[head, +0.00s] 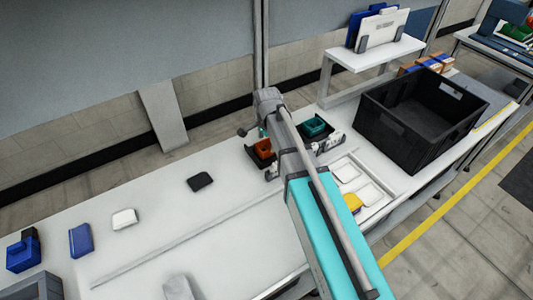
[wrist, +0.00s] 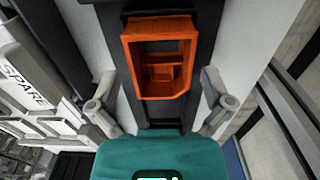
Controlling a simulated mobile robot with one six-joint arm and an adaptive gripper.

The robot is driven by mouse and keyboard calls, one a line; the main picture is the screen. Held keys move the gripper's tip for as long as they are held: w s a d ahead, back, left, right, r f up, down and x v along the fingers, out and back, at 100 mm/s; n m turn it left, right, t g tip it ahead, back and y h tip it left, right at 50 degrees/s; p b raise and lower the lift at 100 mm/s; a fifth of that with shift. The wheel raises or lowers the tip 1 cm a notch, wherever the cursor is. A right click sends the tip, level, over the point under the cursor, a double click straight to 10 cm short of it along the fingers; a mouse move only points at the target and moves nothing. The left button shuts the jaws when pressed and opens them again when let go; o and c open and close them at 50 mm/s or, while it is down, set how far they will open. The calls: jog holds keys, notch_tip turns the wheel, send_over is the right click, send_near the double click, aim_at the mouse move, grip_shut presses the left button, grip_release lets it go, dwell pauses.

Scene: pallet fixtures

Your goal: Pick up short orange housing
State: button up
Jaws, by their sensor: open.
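The short orange housing (wrist: 128,52) is an open box with inner walls, seated in a dark fixture (wrist: 160,112) in the wrist view. In the head view the orange housing (head: 263,146) sits in a dark holder at the back of the bench, beside my arm. My gripper (wrist: 158,88) is open and empty. Its two fingers are spread to the left and right of the housing's near end, with gaps on both sides. In the head view my wrist and arm hide part of the fixture, and the fingers cannot be made out.
A teal housing (head: 314,126) sits in another dark holder just right of my arm. A white tray (head: 378,208) with compartments and a black crate (head: 385,150) lie further right. A panel marked SPARE (wrist: 25,85) is at left in the wrist view.

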jog(key=shift+f+b, duration=0.35)
jog(key=shift+f, duration=0.25)
jog(key=c, duration=1)
